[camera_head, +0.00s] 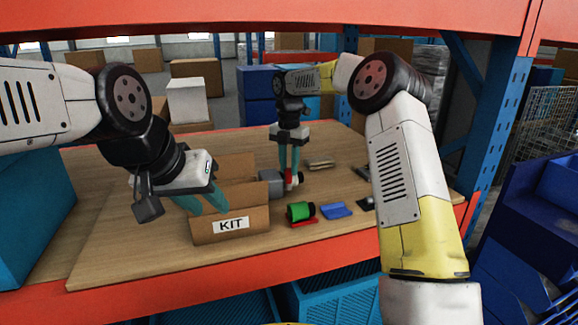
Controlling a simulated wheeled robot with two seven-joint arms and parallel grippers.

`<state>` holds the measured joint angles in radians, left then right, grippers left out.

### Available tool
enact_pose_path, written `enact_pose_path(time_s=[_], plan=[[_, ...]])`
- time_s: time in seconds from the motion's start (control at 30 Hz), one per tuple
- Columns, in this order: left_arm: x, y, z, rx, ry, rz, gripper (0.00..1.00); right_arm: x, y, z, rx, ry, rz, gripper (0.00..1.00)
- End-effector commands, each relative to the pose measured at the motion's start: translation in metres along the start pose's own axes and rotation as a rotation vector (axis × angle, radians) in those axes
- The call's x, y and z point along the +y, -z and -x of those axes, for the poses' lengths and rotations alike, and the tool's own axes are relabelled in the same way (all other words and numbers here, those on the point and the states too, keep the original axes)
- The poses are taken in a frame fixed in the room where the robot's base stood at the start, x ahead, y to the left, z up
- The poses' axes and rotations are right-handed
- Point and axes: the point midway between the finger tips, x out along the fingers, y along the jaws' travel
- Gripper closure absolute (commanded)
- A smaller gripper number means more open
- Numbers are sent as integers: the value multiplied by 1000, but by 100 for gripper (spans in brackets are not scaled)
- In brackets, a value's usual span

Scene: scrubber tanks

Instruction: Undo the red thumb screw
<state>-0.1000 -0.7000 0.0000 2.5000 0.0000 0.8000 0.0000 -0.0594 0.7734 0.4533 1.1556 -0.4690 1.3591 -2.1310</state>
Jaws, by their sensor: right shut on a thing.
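The red thumb screw (300,177) is a small red spot low between the teal fingers of my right gripper (291,180), mostly hidden by them. My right gripper points straight down and is shut on it. A grey block-like part (271,182) lies just left of these fingers; whether the screw sits in it I cannot tell. My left gripper (203,206) is tilted down over the cardboard box marked KIT (256,219). Its teal fingers are apart, with nothing visible between them, and the tips are partly hidden by the box.
A green and black cylinder (299,211), a red strip (304,223) and a blue part (337,210) lie right of the box on the wooden table (130,250). Tan pieces (321,164) lie behind. A teal bin (35,215) stands at the left. An orange shelf beam (300,16) crosses above.

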Motion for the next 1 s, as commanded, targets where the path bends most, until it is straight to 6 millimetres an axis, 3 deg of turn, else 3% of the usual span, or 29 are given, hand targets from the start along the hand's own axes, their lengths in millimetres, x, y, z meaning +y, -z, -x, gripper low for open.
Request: enact_pose_path(time_s=[0.5,1.0], plan=[[0,0,0,0,0,0,64,1,-1,1,-4,-4,412,100],[0,0,0,0,0,0,64,1,-1,2,-5,-2,550,100]])
